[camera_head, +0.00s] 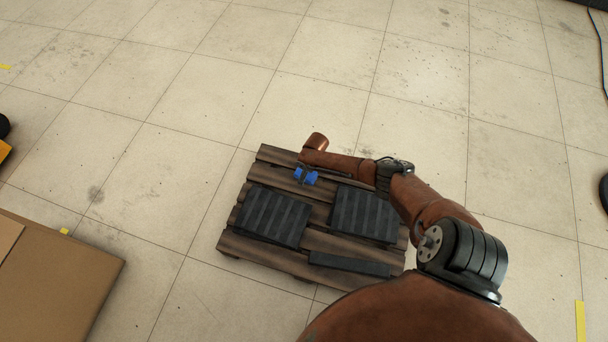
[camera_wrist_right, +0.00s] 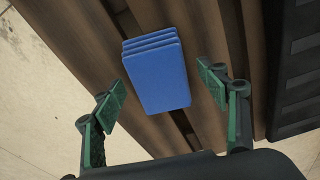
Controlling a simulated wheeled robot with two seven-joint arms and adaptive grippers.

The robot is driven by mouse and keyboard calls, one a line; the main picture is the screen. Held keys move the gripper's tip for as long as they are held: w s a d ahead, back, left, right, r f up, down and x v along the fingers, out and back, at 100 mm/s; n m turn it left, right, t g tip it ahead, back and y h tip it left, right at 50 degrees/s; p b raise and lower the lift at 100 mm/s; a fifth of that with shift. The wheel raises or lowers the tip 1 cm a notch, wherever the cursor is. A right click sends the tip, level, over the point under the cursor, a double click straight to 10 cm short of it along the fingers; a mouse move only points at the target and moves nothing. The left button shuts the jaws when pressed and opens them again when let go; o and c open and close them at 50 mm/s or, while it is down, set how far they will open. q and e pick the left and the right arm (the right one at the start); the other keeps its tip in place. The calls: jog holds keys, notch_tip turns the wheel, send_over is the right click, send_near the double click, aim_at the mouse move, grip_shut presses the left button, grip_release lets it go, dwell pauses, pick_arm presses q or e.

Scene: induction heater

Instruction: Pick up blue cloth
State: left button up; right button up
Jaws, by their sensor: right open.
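The blue cloth (camera_wrist_right: 157,78) looks like a small folded stack. It lies on the wooden pallet (camera_wrist_right: 85,45), ahead of and between my right gripper's fingers in the right wrist view. My right gripper (camera_wrist_right: 162,92) is open and empty, with green pads on its two fingers. In the head view the cloth (camera_head: 306,176) shows as small blue patches near the pallet's far side, partly hidden by my right gripper (camera_head: 304,178) above it. I cannot tell the exact gap between fingers and cloth. My left gripper is not in view.
Two black ribbed blocks, left (camera_head: 272,217) and right (camera_head: 364,213), lie on the pallet near the cloth. A black bar (camera_head: 349,264) lies along its near edge. A cardboard box (camera_head: 60,275) stands at the lower left. The tiled floor beyond the pallet is clear.

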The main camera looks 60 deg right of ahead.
jog(key=shift+r, duration=0.1)
jog(key=c, duration=1.1)
